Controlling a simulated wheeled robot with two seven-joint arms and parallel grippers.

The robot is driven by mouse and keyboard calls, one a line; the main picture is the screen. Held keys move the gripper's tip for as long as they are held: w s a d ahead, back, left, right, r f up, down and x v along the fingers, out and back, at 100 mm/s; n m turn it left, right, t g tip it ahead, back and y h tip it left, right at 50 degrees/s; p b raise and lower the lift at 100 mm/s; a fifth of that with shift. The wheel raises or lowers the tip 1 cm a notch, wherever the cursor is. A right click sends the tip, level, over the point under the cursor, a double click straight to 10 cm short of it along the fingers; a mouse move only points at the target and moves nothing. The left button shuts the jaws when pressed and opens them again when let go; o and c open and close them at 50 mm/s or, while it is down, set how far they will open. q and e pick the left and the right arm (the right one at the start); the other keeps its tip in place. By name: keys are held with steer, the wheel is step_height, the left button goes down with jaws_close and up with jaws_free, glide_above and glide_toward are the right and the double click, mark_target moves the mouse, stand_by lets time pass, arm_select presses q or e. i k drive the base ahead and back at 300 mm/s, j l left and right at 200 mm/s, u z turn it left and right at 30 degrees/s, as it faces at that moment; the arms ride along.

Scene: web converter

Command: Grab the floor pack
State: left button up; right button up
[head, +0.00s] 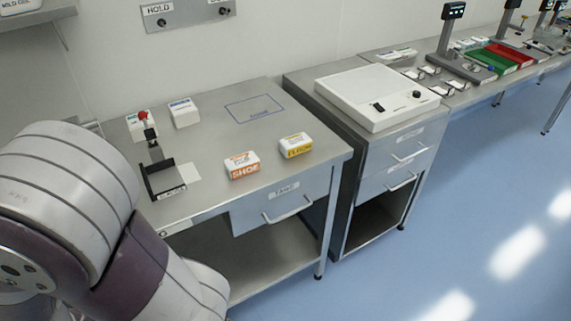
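The floor pack (296,146) is a small white pack with a yellow label band that appears to read FLOOR. It lies on the steel table (222,122), near its front right corner. A similar white pack with an orange SHOE label (242,166) lies just left of it, with a small gap between them. My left arm fills the lower left of the head view, but its gripper is out of frame. My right gripper is not in view. Nothing touches the floor pack.
A blue outlined rectangle (254,109) behind the packs is empty. A drawer (286,203) is shut below. A white panel unit (376,95) stands right.

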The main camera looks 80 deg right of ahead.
mark_target(296, 145)
steer(key=l+z, duration=0.1)
steer(key=z, duration=2.7)
steer(key=l, duration=0.1)
